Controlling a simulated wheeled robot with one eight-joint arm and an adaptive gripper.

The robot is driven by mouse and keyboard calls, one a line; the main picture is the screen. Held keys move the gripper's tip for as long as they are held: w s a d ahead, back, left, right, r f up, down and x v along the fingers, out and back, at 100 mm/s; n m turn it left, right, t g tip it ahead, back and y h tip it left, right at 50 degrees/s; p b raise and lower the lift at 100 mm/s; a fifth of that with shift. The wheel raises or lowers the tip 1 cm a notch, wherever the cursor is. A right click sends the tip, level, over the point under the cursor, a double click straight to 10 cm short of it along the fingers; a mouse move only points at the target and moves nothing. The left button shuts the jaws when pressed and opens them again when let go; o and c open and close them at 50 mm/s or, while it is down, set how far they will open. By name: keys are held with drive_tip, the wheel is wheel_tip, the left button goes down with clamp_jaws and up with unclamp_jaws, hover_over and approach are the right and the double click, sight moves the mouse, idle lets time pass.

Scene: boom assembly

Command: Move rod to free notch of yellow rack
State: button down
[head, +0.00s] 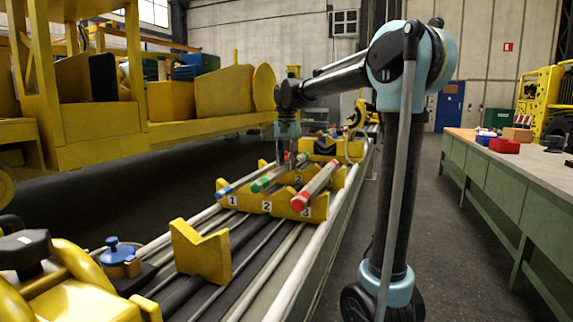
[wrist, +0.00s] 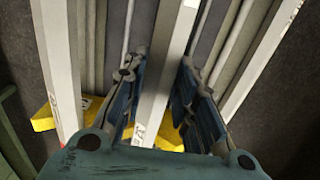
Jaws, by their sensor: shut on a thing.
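A yellow rack (head: 283,205) with notches marked 1, 2 and 3 lies across the rails; part of it shows in the wrist view (wrist: 45,121). My gripper (head: 288,160) is shut on the green-ended rod (head: 262,185), over the middle of the rack. In the wrist view, this pale rod (wrist: 165,70) runs between the two fingers (wrist: 160,95). A blue-ended rod (head: 228,190) lies at notch 1 and a red-ended rod (head: 318,184) at notch 3. I cannot tell whether the held rod touches notch 2.
A separate yellow notched block (head: 201,252) stands nearer on the rails. More yellow supports (head: 325,147) stand farther back. A yellow machine (head: 90,115) is at the left, a green workbench (head: 490,155) at the right. The floor between bench and rails is clear beyond my arm.

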drive_tip(key=shift+f, duration=1.35)
drive_tip(key=c, duration=1.2)
unclamp_jaws()
